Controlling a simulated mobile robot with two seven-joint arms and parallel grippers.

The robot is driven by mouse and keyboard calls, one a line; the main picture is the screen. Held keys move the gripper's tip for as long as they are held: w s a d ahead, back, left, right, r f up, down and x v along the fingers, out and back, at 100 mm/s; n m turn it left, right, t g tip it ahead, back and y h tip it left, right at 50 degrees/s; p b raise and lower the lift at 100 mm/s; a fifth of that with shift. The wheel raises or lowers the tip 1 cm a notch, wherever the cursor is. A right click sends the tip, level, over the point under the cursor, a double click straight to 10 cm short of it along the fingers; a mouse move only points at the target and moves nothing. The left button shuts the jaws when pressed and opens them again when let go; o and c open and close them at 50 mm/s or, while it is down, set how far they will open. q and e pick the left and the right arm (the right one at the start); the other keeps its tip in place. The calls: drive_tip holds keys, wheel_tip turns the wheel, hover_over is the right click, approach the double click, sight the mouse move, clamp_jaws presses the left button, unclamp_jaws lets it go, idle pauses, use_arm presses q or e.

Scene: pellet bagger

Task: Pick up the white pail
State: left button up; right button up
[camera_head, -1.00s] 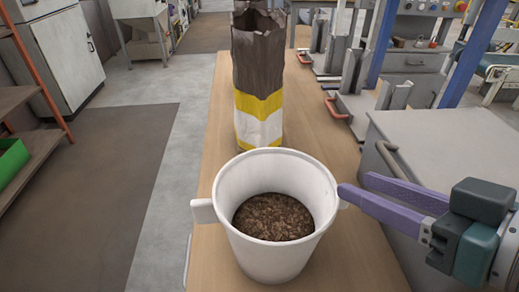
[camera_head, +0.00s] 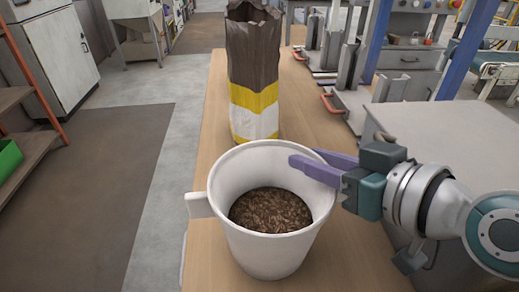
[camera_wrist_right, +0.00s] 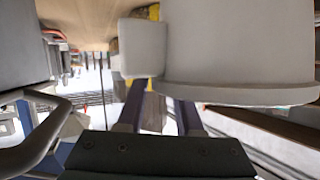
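The white pail (camera_head: 268,249) stands upright on the wooden bench, with brown pellets (camera_head: 270,210) inside. One block-like handle (camera_head: 199,204) sticks out on its left side; the opposite side is mostly covered by my right gripper. My right gripper (camera_head: 303,156) has two purple fingers, apart, at the pail's right far rim. The nearer finger overlaps the pail's opening in the head view. In the right wrist view, the fingers run behind a pail handle (camera_wrist_right: 142,47) and the pail's rim (camera_wrist_right: 240,94), so their tips are hidden. My left gripper is not in view.
A tall brown, yellow and white bag (camera_head: 254,75) stands open on the bench (camera_head: 212,135) just behind the pail. A grey cabinet (camera_head: 440,140) is close on the right, below my right arm. Open floor lies to the left.

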clamp_jaws()
idle(1.2)
